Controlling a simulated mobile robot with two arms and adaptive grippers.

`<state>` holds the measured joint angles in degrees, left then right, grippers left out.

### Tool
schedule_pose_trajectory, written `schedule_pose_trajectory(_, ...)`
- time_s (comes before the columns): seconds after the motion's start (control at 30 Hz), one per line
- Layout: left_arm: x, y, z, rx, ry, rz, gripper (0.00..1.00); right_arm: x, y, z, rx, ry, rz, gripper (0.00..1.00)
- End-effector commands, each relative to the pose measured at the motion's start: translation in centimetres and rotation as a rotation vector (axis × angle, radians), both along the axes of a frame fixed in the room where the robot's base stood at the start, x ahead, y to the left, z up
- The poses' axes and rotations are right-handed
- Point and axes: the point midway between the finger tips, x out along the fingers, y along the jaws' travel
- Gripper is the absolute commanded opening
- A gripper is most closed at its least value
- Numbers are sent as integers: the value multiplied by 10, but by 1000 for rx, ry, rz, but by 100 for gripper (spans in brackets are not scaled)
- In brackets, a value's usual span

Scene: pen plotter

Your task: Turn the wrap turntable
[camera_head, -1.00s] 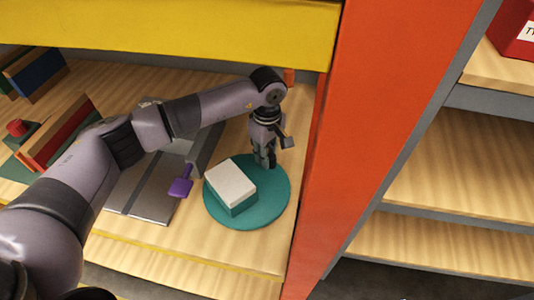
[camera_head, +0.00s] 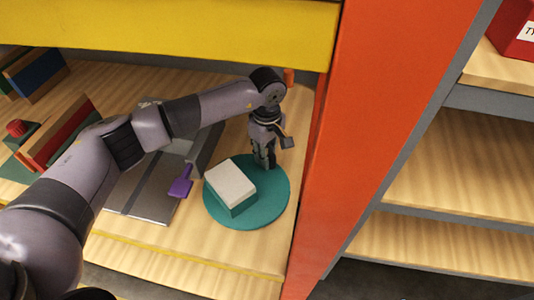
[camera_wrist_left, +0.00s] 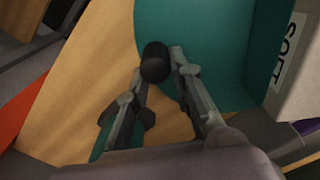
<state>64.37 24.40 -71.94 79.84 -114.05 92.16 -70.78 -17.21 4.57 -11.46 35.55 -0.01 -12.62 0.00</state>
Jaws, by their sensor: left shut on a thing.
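The wrap turntable (camera_head: 272,205) is a flat teal disc on the wooden shelf, by the orange upright. It also shows in the left wrist view (camera_wrist_left: 208,25). A box with a white top and teal sides (camera_head: 232,185) sits on the disc, left of its middle. My left gripper (camera_head: 266,164) points down at the disc's far edge. In the left wrist view it is shut on a black knob (camera_wrist_left: 155,58) at the disc's rim. The knob is hidden between the fingers in the head view. My right gripper is not in view.
A grey plate (camera_head: 150,200) with a purple-handled part (camera_head: 181,186) lies left of the disc. The orange upright (camera_head: 375,130) stands close on the right. A yellow beam (camera_head: 180,30) runs above. Colourful panels (camera_head: 50,140) stand at the left.

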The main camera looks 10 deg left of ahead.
Motion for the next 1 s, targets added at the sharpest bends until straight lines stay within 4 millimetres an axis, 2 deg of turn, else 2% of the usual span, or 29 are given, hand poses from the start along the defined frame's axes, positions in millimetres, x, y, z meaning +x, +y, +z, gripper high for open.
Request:
schedule_pose_trajectory(0.23, -2, 1, -2, 2, 6, -1, 0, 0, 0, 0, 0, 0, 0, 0)
schedule_pose_trajectory(0.27, -2, 1, -2, 2, 6, -1, 23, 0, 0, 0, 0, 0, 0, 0)
schedule_pose_trajectory(0.57, -1, 0, -1, 2, 3, 0, 43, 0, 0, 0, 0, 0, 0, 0)
schedule_pose_trajectory(0.87, 0, 0, 1, 1, 1, 0, 43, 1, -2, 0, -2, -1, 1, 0)
schedule_pose_trajectory(1.0, 1, 0, 14, 0, -4, -1, 43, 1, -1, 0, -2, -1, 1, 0)
